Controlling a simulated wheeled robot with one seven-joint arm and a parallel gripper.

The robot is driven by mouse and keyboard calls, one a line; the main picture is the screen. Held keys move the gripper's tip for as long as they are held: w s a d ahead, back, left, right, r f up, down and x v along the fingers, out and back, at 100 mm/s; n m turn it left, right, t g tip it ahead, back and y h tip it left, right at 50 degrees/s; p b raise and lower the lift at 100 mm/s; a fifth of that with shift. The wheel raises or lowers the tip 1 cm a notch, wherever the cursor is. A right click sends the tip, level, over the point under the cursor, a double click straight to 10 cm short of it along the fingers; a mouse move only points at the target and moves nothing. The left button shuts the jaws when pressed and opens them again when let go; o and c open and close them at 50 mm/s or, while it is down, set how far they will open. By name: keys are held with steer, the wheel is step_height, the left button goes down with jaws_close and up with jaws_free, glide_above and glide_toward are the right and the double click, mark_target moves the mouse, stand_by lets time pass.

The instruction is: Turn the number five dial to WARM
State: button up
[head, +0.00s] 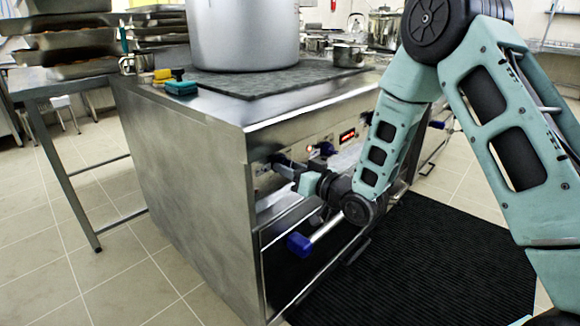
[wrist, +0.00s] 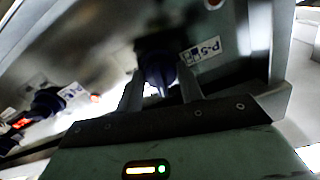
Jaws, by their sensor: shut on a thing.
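The number five dial (wrist: 157,62) is a dark blue-black knob on the steel front panel, next to a label (wrist: 204,49) that appears to read P-5. My gripper (wrist: 160,90) has one finger on each side of this dial and is shut on it. In the head view my gripper (head: 284,164) reaches the left end of the stove's front panel, and the dial there is hidden behind it. The dial's setting and any WARM mark are not readable.
Another dark dial (wrist: 46,101) with a label sits to the left in the wrist view. The stove (head: 190,180) has an oven handle (head: 325,229) with blue ends below my gripper. A large pot (head: 243,35) and sponges (head: 180,86) stand on top. A black mat (head: 430,260) covers the floor.

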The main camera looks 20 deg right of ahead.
steer(key=m+p, duration=0.1)
steer(key=m, duration=0.3)
steer(key=shift+r+m+p, duration=0.1)
steer(key=shift+m+p, duration=0.2)
steer(key=shift+p, duration=0.1)
steer(key=shift+m+p, duration=0.75)
steer(key=shift+m, duration=0.85)
steer(key=o, duration=1)
steer(key=p+v, duration=0.5)
steer(key=v, duration=1.2)
steer(key=shift+s+p, duration=0.25)
steer(key=shift+p, duration=0.15)
